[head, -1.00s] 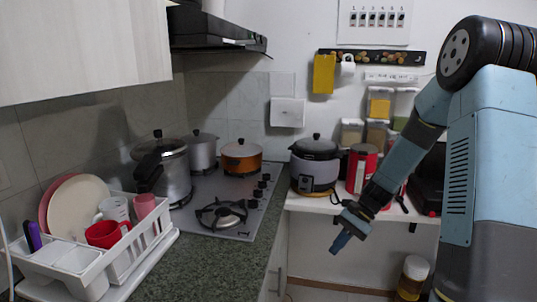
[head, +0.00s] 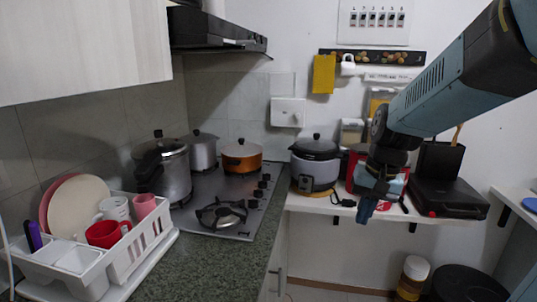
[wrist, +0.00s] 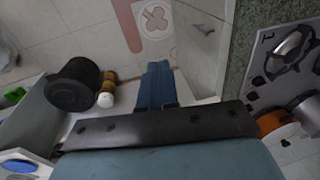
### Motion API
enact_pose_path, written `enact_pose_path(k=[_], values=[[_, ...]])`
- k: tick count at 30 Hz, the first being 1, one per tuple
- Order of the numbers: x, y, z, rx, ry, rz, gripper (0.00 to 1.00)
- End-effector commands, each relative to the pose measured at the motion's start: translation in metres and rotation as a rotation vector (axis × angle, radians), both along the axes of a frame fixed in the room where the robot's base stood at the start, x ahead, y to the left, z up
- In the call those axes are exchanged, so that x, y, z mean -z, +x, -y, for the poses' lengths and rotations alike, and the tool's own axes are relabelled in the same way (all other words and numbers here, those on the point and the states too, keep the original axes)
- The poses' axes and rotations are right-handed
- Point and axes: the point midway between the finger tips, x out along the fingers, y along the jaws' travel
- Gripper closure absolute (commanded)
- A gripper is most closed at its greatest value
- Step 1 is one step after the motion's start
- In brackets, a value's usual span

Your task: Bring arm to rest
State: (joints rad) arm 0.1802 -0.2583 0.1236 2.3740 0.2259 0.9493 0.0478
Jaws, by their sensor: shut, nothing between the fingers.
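I cannot tell from the head view how far the fingers are from the shelf edge.
A rice cooker (head: 315,165) stands left of my gripper, and a black appliance (head: 448,190) stands to its right. The stove (head: 240,205), pots and dish rack (head: 125,255) are further left. A jar (head: 412,278) and a black bin (head: 468,285) stand low at right.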

Motion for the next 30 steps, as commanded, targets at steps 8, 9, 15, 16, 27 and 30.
enact_pose_path(k=[8, 9, 15, 16, 27, 30], values=[[-0.041, -0.042, 0.005, -0.085, -0.096, 0.173, 1.0], [-0.046, -0.048, 0.007, -0.096, -0.11, 0.197, 1.0], [-0.066, -0.078, 0.013, -0.148, -0.166, 0.314, 1.0], [-0.068, -0.082, 0.014, -0.153, -0.173, 0.328, 1.0], [-0.079, -0.103, 0.02, -0.188, -0.21, 0.411, 1.0], [-0.079, -0.103, 0.02, -0.188, -0.21, 0.411, 1.0]])
